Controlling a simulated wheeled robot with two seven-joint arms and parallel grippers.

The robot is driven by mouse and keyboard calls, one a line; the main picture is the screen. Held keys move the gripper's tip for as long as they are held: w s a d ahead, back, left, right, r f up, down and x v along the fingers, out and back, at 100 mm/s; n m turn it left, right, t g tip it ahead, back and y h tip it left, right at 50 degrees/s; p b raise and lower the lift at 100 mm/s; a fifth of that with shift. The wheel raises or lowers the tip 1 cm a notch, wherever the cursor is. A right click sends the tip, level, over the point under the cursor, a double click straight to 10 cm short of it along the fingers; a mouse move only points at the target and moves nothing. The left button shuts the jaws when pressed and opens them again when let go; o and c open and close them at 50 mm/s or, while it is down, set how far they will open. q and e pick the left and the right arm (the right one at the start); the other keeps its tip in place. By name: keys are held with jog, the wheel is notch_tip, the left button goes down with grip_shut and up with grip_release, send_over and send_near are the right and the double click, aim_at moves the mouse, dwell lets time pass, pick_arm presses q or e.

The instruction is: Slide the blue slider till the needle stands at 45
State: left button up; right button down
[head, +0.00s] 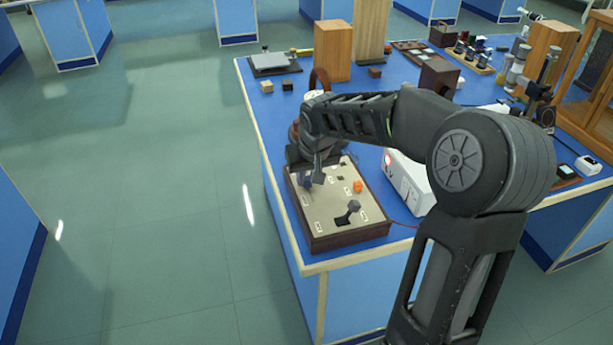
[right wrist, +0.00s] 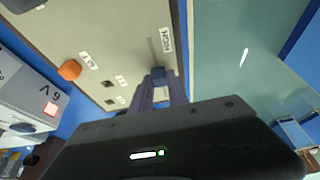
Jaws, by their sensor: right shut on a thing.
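The control box (head: 337,236) has a beige top and dark wooden sides and sits at the near left corner of the blue bench. In the right wrist view its beige panel (right wrist: 120,40) carries a slot with the blue slider (right wrist: 158,72). My right gripper (right wrist: 161,90) is shut on the blue slider, with a finger on either side of it. In the head view my right gripper (head: 314,180) is over the panel's left part, and the slider is mostly hidden by it. I cannot make out a needle or its reading in either view. My left gripper is not in view.
An orange knob (head: 358,187) and a black lever (head: 348,212) stand on the panel. A white power unit (head: 408,183) is right of the box. Wooden blocks (head: 333,50) stand farther back. Open floor (head: 150,200) lies to the left.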

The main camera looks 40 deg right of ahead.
jog(key=shift+r, duration=0.1)
jog(key=c, duration=1.3)
grip_release()
jog(key=v, duration=0.7)
jog(key=shift+s+a+r, duration=0.1)
jog(key=shift+r, duration=0.2)
